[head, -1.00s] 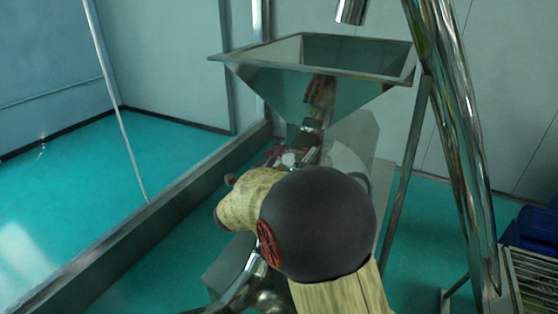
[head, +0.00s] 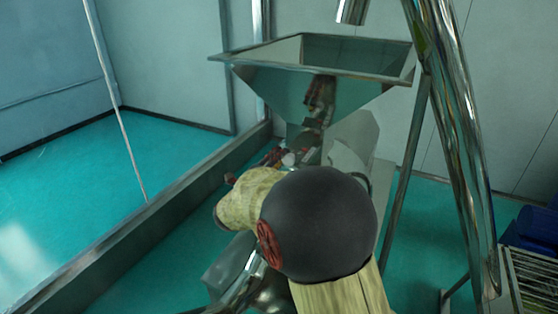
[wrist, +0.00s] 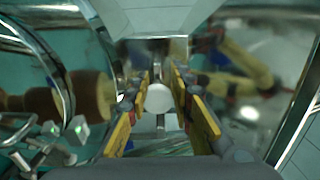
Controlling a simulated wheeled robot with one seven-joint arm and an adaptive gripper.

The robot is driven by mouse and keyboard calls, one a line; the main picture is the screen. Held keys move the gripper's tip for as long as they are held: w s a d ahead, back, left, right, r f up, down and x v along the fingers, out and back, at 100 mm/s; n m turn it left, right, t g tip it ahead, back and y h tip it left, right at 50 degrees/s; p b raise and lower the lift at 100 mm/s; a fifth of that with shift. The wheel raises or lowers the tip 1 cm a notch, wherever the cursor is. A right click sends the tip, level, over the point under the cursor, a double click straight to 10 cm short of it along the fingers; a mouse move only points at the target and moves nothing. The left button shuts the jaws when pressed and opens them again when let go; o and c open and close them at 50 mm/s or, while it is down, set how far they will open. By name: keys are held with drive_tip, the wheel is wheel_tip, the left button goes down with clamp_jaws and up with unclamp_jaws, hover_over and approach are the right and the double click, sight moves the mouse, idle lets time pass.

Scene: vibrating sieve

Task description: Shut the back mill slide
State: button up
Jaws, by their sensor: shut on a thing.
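A steel hopper (head: 265,85) stands beyond my arm in the head view, above the mill. My gripper (wrist: 158,92) is below the hopper's neck, and in the head view it is mostly hidden behind my arm. In the wrist view its two yellow-padded fingers are closed in on a pale, round-ended piece (wrist: 159,98), which appears to be the slide's handle. The slide plate itself is hidden, so I cannot tell how far it stands open.
A shiny steel pipe (head: 456,130) rises on the right. A blue-and-metal unit (head: 530,240) stands at the lower right. A long metal frame beam (head: 150,220) runs along the left. Green floor (head: 70,180) lies open beyond it.

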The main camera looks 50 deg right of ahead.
drive_tip(key=shift+f, duration=0.7)
clamp_jaws()
drive_tip(key=shift+o, duration=0.2)
unclamp_jaws()
drive_tip(key=shift+w+d+f+b, duration=0.15)
drive_tip(key=shift+d+f+b, duration=0.05)
drive_tip(key=shift+d+b, duration=0.6)
drive_tip(key=o, duration=0.6)
drive_tip(key=shift+w+r, duration=0.1)
drive_tip(key=o, duration=0.5)
drive_tip(key=shift+d+r, duration=0.15)
drive_tip(key=shift+r, duration=0.15)
drive_tip(key=shift+o, duration=0.5)
drive_tip(key=shift+r, duration=0.15)
drive_tip(key=w+v, duration=0.2)
drive_tip(key=v, duration=1.1)
drive_tip(key=shift+a, duration=0.5)
drive_tip(key=shift+r+t, duration=0.1)
drive_tip(key=shift+t, duration=0.2)
